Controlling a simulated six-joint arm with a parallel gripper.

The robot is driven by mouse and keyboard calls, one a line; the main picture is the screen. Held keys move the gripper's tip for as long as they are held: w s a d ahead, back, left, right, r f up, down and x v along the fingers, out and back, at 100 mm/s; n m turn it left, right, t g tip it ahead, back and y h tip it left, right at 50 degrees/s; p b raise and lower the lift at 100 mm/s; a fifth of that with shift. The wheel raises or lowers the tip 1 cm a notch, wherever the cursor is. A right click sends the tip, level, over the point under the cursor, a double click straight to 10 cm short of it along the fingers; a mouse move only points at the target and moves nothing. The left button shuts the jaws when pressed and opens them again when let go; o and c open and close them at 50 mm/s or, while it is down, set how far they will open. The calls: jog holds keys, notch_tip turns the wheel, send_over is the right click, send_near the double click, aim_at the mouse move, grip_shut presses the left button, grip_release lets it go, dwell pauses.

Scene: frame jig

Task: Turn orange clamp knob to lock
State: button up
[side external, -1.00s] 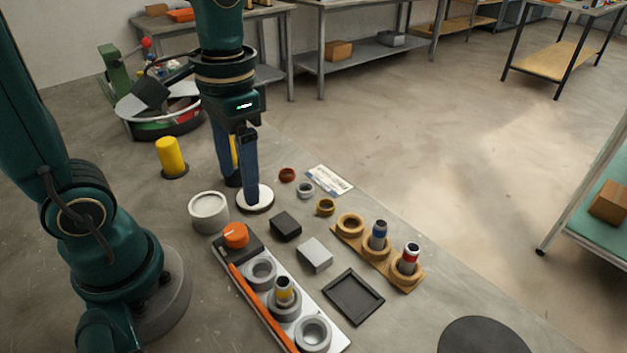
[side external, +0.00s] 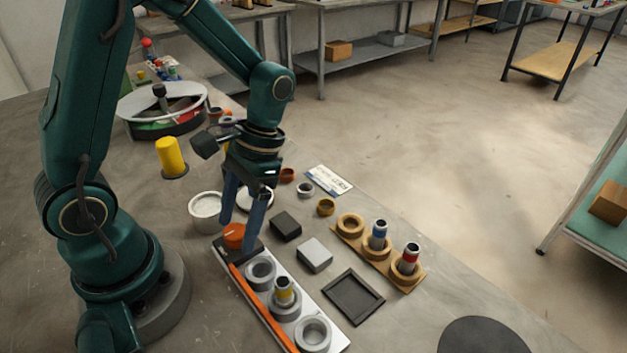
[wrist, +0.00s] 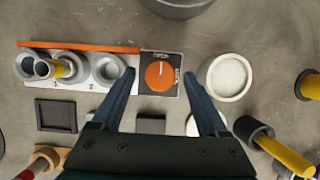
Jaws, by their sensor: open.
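The orange clamp knob (side external: 234,235) sits on a black block at the back end of the frame jig (side external: 296,309). In the wrist view, the knob (wrist: 160,74) has a white mark pointing up, toward small lettering; more lettering runs along its right side. My gripper (side external: 238,236) is open and points down, with one finger on either side of the knob in the side view. In the wrist view the knob shows between the fingertips. I cannot tell whether the fingers touch it. The jig has an orange bar (wrist: 80,46) and grey ring seats; one seat holds a yellow-banded peg (side external: 284,290).
A round grey-white dish (side external: 207,210) stands close beside the knob. Black (side external: 286,226) and grey (side external: 314,254) blocks lie right of the jig. A wooden holder (side external: 376,249) carries banded pegs. A yellow cylinder (side external: 171,156) stands farther left. An empty black tray (side external: 352,297) lies nearby.

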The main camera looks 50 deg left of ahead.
jog(key=shift+s+f, duration=0.1)
jog(key=shift+f, duration=0.05)
grip_shut()
